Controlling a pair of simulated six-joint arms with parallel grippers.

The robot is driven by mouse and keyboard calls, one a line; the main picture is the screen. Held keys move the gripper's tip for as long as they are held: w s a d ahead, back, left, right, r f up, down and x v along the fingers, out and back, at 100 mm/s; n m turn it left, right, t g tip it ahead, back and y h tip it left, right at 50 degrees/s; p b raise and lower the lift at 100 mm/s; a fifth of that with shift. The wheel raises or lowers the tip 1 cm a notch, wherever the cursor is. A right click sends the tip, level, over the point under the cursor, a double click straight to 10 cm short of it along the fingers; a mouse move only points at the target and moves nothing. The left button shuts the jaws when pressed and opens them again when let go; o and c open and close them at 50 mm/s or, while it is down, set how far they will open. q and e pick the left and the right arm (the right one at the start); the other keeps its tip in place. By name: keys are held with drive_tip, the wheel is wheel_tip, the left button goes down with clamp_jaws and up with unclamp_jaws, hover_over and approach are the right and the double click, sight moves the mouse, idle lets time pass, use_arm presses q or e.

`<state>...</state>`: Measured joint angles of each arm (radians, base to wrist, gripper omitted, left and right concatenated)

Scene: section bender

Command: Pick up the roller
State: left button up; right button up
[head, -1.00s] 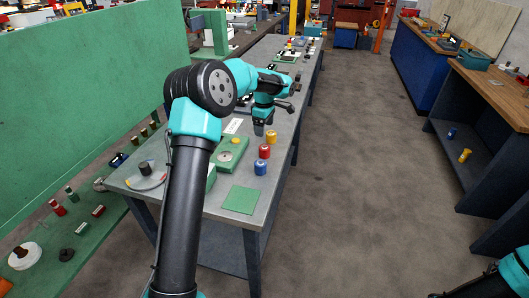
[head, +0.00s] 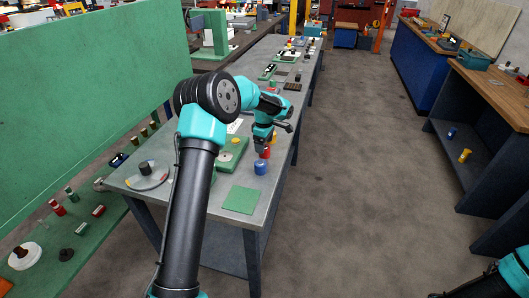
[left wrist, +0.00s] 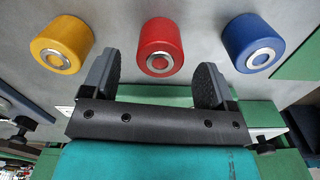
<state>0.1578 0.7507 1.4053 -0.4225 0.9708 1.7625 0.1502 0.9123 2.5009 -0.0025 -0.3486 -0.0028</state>
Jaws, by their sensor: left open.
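Three rollers stand in a row on the grey bench: a yellow one (left wrist: 62,44), a red one (left wrist: 160,46) and a blue one (left wrist: 252,42) in the left wrist view. The red roller (head: 265,152) and blue roller (head: 260,168) also show in the head view, where my gripper hides most of the yellow one. My left gripper (left wrist: 156,74) is open and empty. Its fingers point toward the red roller, which lines up with the gap between them. In the head view the left gripper (head: 261,145) is close to the red roller. My right gripper is out of view.
A green fixture (head: 229,158) sits on the bench left of the rollers. A green square pad (head: 241,200) lies at the bench's near end. A round gauge-like item with a dark knob (head: 145,168) is at the left. Open floor lies right of the bench.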

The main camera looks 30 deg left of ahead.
use_arm(q)
wheel_tip(320, 180, down, 4)
drive_tip(key=shift+f, duration=0.2)
idle(0.4)
drive_tip(key=c, duration=1.2)
